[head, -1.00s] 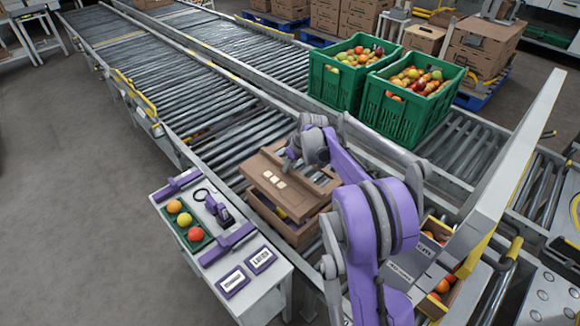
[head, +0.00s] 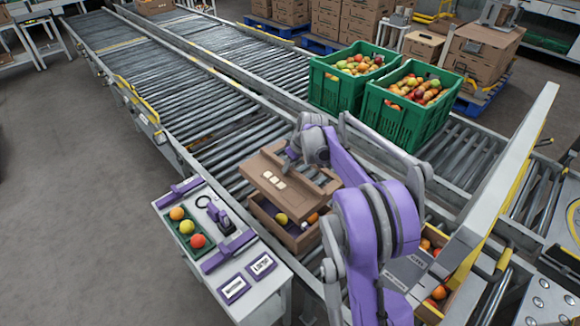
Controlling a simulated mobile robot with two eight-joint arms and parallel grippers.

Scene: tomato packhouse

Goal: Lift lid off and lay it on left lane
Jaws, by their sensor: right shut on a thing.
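The brown cardboard lid (head: 284,194) is raised above the open brown box (head: 297,240) on the near roller lane, with a gap between them on the near side. Several small pale labels sit on the lid's top. My right gripper (head: 288,162) is shut on the lid at its upper side; its fingertips are partly hidden by the wrist. Inside the box a yellow fruit (head: 281,218) and part of an orange one show; the rest is hidden under the lid. The left lane of rollers (head: 190,95) is bare. My left gripper is out of view.
A side table (head: 207,230) at lower left holds a green tray of tomatoes, a purple scanner and label cards. Two green crates (head: 405,115) full of tomatoes stand on the far lane. A grey slanted panel (head: 500,185) rises at right. Rollers beyond the box are clear.

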